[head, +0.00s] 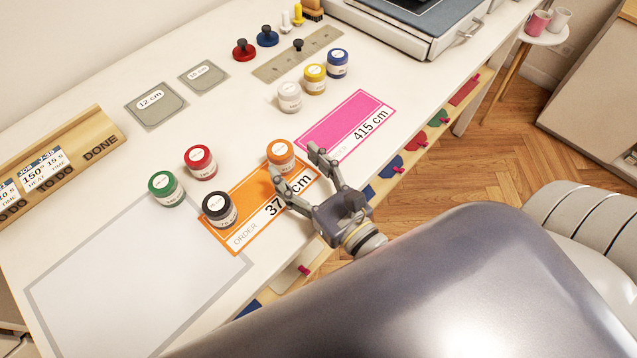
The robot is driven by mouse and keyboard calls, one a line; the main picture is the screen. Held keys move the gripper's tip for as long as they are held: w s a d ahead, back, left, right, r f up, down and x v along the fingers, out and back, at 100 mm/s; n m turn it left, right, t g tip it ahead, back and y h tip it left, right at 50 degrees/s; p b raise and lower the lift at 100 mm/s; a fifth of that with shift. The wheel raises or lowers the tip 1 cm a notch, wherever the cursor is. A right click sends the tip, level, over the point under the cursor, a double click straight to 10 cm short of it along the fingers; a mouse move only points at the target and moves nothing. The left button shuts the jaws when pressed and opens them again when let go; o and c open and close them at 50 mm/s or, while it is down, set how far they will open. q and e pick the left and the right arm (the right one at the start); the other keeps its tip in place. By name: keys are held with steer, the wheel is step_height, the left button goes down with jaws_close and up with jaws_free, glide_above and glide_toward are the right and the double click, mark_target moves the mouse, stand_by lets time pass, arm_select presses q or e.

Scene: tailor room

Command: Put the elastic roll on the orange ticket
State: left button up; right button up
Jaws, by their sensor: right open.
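The orange ticket (229,232), printed with ORDER and a length in cm, lies near the table's front edge. Several small labelled cylinders look like elastic rolls. A black roll (219,210) stands upright on the ticket's left part. An orange roll (281,155) stands upright at its far right end. My right gripper (294,161) is open, its fingertips just in front of the orange roll, with nothing between them. It covers part of the ticket and its number. Whether a finger touches the orange roll I cannot tell. My left gripper is out of view.
Red (201,163) and green (166,189) rolls stand behind the ticket. White (290,97), yellow (315,79) and blue (337,63) rolls stand behind a pink ticket (346,124). A grey-bordered white sheet (110,285) lies bare at left. A wooden rack (75,160) stands behind.

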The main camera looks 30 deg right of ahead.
steer(key=s+b, duration=0.2)
steer(key=s, duration=0.1)
steer(key=s+d+b, duration=0.1)
steer(key=shift+s+f, duration=0.25)
steer(key=shift+s, duration=0.15)
steer(key=shift+s+d+r+b, duration=0.1)
steer(key=shift+s+r+b, duration=0.15)
steer(key=shift+s+b, duration=0.4)
